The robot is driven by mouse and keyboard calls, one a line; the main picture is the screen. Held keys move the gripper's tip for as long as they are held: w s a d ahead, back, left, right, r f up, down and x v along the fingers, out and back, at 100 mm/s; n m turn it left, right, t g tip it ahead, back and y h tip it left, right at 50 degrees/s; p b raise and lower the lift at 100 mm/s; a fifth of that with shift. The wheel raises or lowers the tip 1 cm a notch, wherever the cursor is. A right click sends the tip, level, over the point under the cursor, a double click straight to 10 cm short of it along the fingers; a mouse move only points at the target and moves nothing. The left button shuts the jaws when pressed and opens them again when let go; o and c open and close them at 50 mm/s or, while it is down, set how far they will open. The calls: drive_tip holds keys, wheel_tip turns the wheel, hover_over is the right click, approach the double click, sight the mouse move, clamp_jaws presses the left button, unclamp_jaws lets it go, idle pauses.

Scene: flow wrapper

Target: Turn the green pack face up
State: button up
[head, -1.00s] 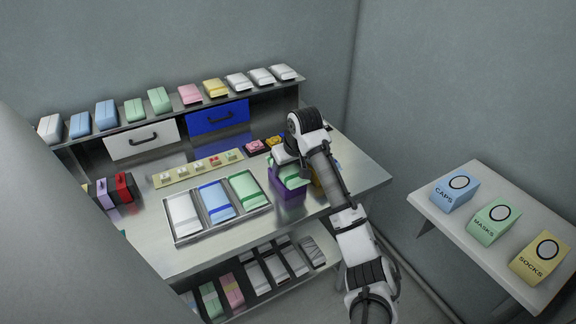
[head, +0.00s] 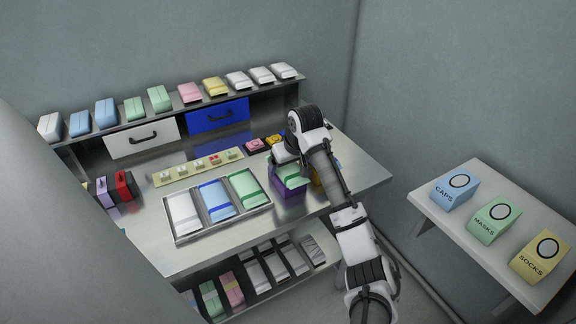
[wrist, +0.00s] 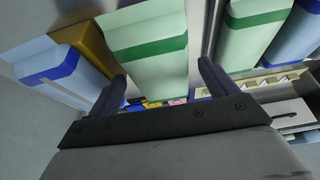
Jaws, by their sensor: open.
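A light green pack with dark green bands (wrist: 145,45) fills the upper middle of the wrist view. Its near end lies between the two dark fingers of my gripper (wrist: 162,74), which are apart. I cannot tell whether the fingers touch it, or which face is up. A second green pack lies in the tray in the head view (head: 246,189) and in the wrist view (wrist: 256,28).
The metal tray (head: 227,227) also holds a white and a blue pack. Behind are a button strip (head: 198,167), two drawers and a shelf of packs. The bench's front right is clear.

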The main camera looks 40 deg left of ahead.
drive_tip(key=b+v, duration=0.1)
drive_tip(key=v, duration=1.2)
drive_tip(key=shift+s+d+r, duration=0.1)
